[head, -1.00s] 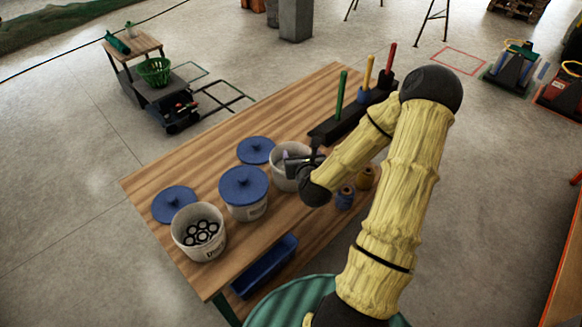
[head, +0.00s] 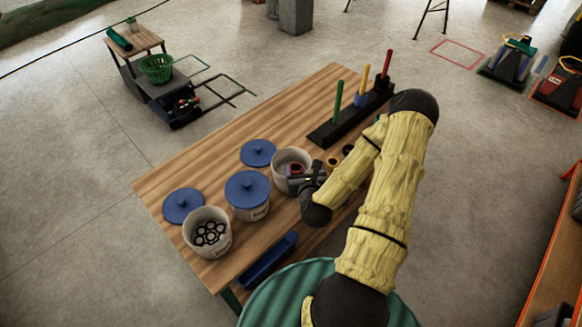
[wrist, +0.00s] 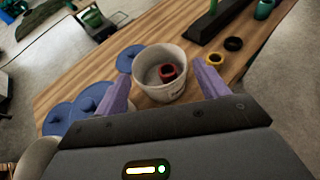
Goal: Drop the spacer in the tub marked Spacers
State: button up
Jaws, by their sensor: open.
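A red spacer (wrist: 168,72) lies inside an open white tub (wrist: 142,84). In the head view, the red spacer (head: 296,169) shows just inside the tub (head: 279,180), beside my gripper (head: 303,180). No label can be read on this tub. In the wrist view, my gripper (wrist: 160,72) has its two purple fingers wide apart, one toward each side of the tub, with nothing held between them. A second open tub (head: 197,246) holds several black rings; its label is too small to read. A third tub (head: 252,213) is covered by a blue lid (head: 247,188).
Two loose blue lids (head: 183,205) (head: 258,152) lie on the wooden table (head: 215,160). A yellow ring (wrist: 215,59) and a black ring (wrist: 233,44) lie right of the tub. A black rack (head: 330,130) with coloured pegs stands behind. A blue bin (head: 268,262) is at the front edge.

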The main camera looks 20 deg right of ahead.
jog(key=shift+s+a+r+p, duration=0.3)
jog(key=shift+s+p, duration=0.3)
jog(key=shift+p, duration=0.15)
dwell(0.4)
jog(key=a+r+n+g+y+b, duration=0.25)
jog(key=a+n+g+y, duration=0.4)
jog(key=n, duration=1.45)
jog(key=s+a+r+n+g+h, duration=0.1)
jog(key=s+a+r+n+g, duration=0.1)
jog(key=s+r+n, duration=0.4)
jog(key=s+a+r+n+g+h, duration=0.1)
jog(key=s+a+r+n, duration=0.3)
jog(key=n, duration=0.8)
notch_tip(320, 180, up, 3)
jog(key=shift+s+a+f+n+g+b, duration=0.1)
jog(key=shift+s+a+n+g+b, duration=0.25)
jog(key=shift+s, duration=0.75)
